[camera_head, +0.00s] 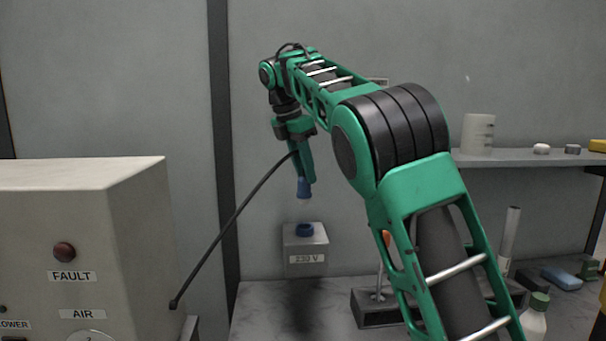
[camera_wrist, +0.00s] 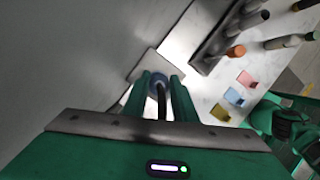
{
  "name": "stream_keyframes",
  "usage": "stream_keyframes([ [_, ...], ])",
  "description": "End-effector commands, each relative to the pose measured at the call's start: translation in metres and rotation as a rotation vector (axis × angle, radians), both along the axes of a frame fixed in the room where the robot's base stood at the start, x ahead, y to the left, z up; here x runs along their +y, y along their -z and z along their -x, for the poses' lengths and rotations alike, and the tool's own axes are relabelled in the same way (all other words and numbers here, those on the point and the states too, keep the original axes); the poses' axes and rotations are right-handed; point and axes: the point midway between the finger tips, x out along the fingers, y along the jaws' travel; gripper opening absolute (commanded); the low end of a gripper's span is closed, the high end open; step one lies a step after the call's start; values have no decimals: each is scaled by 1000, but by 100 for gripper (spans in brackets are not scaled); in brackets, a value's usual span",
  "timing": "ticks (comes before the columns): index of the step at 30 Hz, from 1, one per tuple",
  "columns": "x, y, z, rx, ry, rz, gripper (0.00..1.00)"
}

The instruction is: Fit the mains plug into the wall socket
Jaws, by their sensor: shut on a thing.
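The mains plug (camera_head: 304,188) is blue and hangs from my gripper (camera_head: 303,178), pointing down. A black cable (camera_head: 236,216) runs from it down to the control box at the left. The wall socket (camera_head: 304,231) is a blue round opening on top of a grey box (camera_head: 305,257) labelled 230 V. The plug is above the socket with a gap between them. In the wrist view, my gripper (camera_wrist: 161,88) has its two green fingers on either side of the blue plug (camera_wrist: 156,82). The plug's body hides the socket opening there.
A beige control box (camera_head: 80,230) with a FAULT lamp stands at the left. A shelf (camera_head: 530,159) holds a white cup (camera_head: 478,134).

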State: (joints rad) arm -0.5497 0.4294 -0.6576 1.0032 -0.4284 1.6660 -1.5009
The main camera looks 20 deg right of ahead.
Motion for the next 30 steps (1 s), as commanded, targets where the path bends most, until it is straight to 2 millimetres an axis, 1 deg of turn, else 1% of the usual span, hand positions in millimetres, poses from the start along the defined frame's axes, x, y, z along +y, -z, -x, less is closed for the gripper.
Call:
stream_keyframes([
  [7,-4,-4,-2,19,27,-1,2],
  [24,0,39,-1,19,23,0,2],
  [30,2,50,-1,18,19,-2,2],
])
